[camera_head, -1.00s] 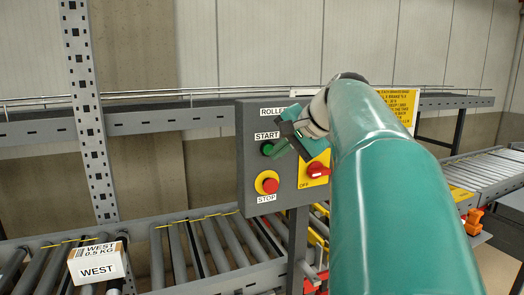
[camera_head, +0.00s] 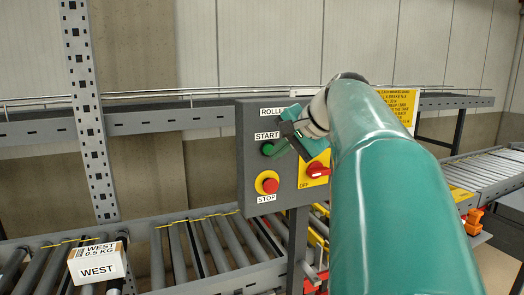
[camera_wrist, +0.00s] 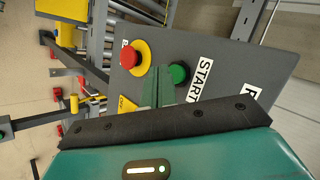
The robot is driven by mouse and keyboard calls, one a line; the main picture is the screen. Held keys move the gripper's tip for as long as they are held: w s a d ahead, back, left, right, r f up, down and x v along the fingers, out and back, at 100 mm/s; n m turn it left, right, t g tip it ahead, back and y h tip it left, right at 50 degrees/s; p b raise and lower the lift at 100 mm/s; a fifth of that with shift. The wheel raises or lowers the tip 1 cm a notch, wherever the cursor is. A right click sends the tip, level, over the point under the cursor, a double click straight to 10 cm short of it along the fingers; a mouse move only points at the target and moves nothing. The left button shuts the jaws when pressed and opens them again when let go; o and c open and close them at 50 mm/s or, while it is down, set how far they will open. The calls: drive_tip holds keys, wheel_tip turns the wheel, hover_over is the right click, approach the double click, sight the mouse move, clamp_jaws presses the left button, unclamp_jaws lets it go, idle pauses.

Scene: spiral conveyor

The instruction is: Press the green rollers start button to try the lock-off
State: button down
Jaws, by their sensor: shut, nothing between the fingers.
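The green start button (camera_head: 267,149) sits under the START label on a grey control box (camera_head: 246,190). It also shows in the wrist view (camera_wrist: 179,73), partly covered by my gripper. My gripper (camera_head: 275,153) is shut and empty, with its green fingers angled toward the button. In the wrist view the closed fingertips (camera_wrist: 161,71) overlap the button's edge. I cannot tell whether they touch it.
A red stop button (camera_head: 269,185) on a yellow ring lies below the start button. A red rotary switch (camera_head: 318,170) is at its right, beside the word OFF. A white WEST box (camera_head: 97,267) rests on the roller conveyor (camera_head: 210,245) at lower left.

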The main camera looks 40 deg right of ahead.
drive_tip(key=shift+w, duration=0.1)
drive_tip(key=shift+w+d, duration=0.1)
drive_tip(key=shift+w, duration=0.15)
drive_tip(key=shift+w+d, duration=0.15)
drive_tip(key=shift+w, duration=0.3)
idle(0.6)
idle(0.4)
drive_tip(key=shift+s+a, duration=0.25)
drive_tip(key=shift+s, duration=0.55)
drive_tip(key=shift+s+a, duration=0.25)
drive_tip(key=shift+s, duration=0.55)
drive_tip(key=shift+s+a, duration=0.25)
drive_tip(key=shift+s, duration=0.55)
drive_tip(key=shift+s+a, duration=0.25)
drive_tip(key=shift+s, duration=0.55)
